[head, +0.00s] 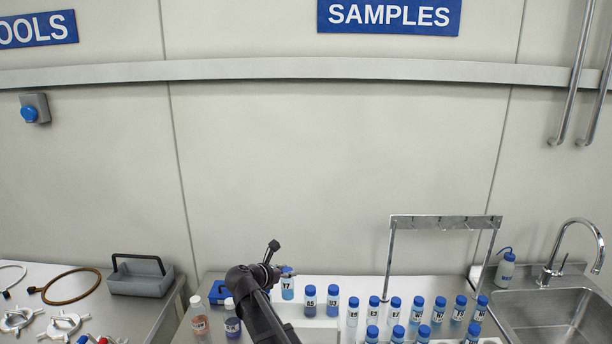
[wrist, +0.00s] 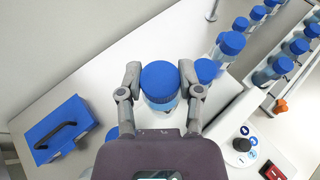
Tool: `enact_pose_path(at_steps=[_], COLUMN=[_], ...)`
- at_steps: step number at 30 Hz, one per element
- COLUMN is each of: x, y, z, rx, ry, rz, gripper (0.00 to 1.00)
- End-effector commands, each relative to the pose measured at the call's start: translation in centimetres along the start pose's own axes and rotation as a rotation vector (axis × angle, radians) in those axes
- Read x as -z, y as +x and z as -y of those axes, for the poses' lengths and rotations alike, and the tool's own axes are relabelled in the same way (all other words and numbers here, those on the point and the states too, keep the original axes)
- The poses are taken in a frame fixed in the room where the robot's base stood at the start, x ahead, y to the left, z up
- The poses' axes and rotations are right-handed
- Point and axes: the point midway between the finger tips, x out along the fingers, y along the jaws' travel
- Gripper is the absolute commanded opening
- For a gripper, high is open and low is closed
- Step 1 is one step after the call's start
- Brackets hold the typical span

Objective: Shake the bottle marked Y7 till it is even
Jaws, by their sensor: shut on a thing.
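The bottle marked Y7 (head: 287,286) has a blue cap, a white label and pale blue contents. My gripper (head: 279,277) is shut on it from the left in the head view. In the wrist view my gripper (wrist: 160,84) has one finger on each side of the bottle (wrist: 161,102), just below its blue cap. The bottle looks about upright and sits higher in the head view than its neighbours. I cannot tell whether its base touches the bench. Its lower part is mostly hidden in the wrist view, so I cannot tell how even the contents are.
Two blue-capped bottles (head: 310,301) (head: 333,301) stand close on the right. Several more fill a rack by a metal frame (head: 445,221). Two bottles (head: 199,315) (head: 232,319) and a blue box (head: 220,292) are left of my arm. A sink (head: 560,315) lies far right.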

Motion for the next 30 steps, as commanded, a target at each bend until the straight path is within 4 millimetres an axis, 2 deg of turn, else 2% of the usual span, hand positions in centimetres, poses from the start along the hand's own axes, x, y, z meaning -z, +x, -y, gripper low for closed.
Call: enact_pose_path(at_steps=[1, 6, 12, 25, 30], x=[-0.8, -2.4, -3.6, -3.4, -2.5], y=[-0.3, -1.0, -1.5, -1.4, -1.0], z=[0.0, 0.0, 0.0, 0.0, 0.0], rx=[0.0, 0.0, 0.0, 0.0, 0.0], ry=[0.0, 0.0, 0.0, 0.0, 0.0], rz=[0.0, 0.0, 0.0, 0.0, 0.0], gripper=[0.0, 0.0, 0.0, 0.0, 0.0])
